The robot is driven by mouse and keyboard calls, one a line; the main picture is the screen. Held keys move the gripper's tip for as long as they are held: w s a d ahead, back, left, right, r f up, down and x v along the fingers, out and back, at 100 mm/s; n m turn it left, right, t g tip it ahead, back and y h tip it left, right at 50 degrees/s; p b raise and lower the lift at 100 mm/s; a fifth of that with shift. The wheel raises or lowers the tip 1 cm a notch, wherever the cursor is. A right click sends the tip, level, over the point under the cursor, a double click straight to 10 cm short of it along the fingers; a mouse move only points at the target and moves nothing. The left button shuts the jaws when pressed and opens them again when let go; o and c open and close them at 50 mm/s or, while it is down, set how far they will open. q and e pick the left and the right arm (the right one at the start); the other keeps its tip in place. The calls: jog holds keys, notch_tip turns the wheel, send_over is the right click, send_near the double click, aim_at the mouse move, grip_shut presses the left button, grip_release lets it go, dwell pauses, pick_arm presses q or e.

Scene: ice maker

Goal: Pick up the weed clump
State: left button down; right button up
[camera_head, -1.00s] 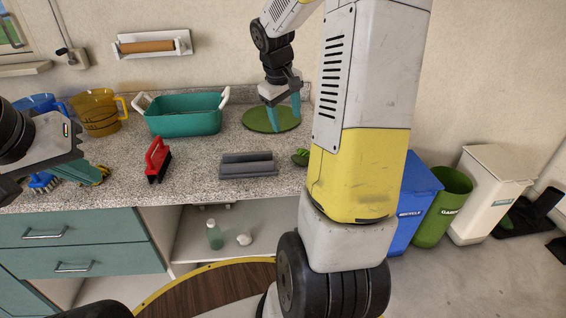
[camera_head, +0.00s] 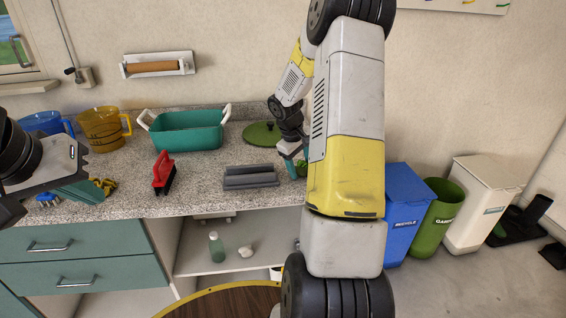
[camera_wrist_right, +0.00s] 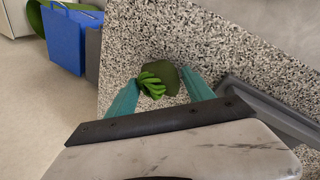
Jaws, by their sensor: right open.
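The weed clump (camera_wrist_right: 151,86), bright green leaves against a darker olive lump, lies on the speckled counter in the right wrist view. In the head view only a bit of green (camera_head: 302,168) shows beside my right arm. My right gripper (camera_wrist_right: 162,88) is open, with one teal finger on each side of the clump; I cannot tell whether either touches it. In the head view the right gripper (camera_head: 292,156) is low over the counter, partly hidden by my arm. My left gripper (camera_head: 88,190) is at the left above the counter; its finger gap is not clear.
A red brush (camera_head: 164,172), teal tub (camera_head: 187,131) and green disc (camera_head: 262,134) are on the counter. Bins, including a blue one (camera_head: 405,220), stand right of the counter's end.

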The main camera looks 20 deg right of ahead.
jog(key=shift+f, duration=0.1)
jog(key=c, duration=1.1)
